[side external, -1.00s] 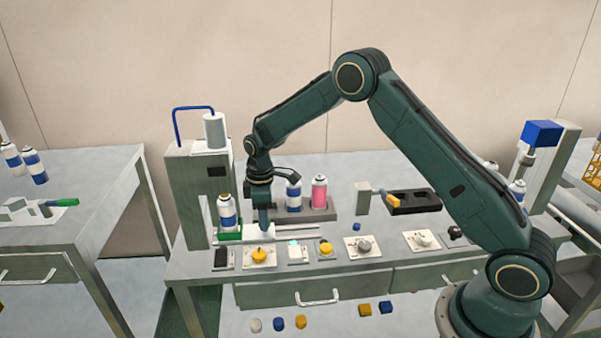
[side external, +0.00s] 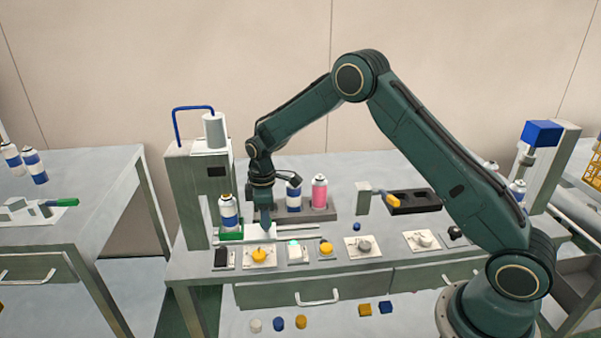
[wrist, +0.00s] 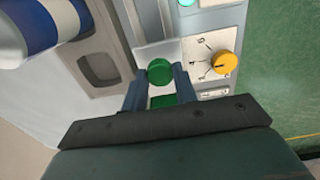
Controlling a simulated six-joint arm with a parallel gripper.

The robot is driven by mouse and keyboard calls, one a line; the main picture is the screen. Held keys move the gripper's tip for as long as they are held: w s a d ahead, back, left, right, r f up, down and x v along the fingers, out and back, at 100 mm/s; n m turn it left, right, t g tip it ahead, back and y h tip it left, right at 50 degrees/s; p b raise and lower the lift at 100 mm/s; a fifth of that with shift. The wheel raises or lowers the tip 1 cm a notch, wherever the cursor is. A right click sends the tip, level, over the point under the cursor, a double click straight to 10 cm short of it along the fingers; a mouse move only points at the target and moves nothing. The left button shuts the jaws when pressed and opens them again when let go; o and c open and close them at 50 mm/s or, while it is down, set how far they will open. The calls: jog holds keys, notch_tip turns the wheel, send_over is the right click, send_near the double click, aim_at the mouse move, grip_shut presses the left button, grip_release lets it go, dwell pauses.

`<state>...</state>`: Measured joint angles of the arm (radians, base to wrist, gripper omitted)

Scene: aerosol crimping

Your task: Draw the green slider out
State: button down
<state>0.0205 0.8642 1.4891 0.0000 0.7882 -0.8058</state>
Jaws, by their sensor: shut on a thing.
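The green slider shows in the wrist view as a round green knob (wrist: 160,71) beside a pale plate. My gripper (wrist: 159,80) has one finger on each side of this knob and is shut on it. In the side external view, my gripper (side external: 265,232) points down at the slide in front of the press, just right of the striped can (side external: 228,212). The knob is hidden there behind the fingers. A green base (side external: 231,236) shows under that can.
The grey press (side external: 190,190) stands close on the left. A rack with a blue-and-white can (side external: 294,195) and a pink can (side external: 319,193) is behind my gripper. A yellow dial (side external: 259,255) and a lit button plate (side external: 296,252) lie along the front.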

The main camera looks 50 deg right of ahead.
jog(key=shift+s+d, duration=4.25)
jog(key=shift+d, duration=0.1)
jog(key=c, duration=1.1)
grip_release()
jog(key=shift+r, duration=0.2)
jog(key=shift+r, duration=0.2)
notch_tip(320, 180, up, 13)
